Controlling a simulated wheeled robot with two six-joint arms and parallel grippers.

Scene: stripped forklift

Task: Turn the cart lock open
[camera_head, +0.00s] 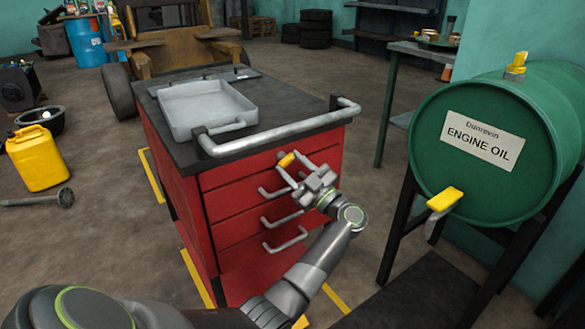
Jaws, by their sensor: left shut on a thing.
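The red tool cart (262,222) stands in the middle, with a dark top, a grey push handle (270,140) and several drawers with grey pulls. A small yellow cart lock (286,160) sits on the front near the top edge, above the upper drawer pull. My left gripper (293,167) reaches in from below and is shut on the yellow lock, one finger on each side. The base of the lock is hidden or too small to make out. My right gripper is not in view.
A grey metal tray (207,107) lies on the cart top. A green engine oil drum (465,175) with a yellow-handled tap (444,199) stands on a dark stand at the right. A yellow jerrycan (37,160) stands at the left. Floor between cart and drum is open.

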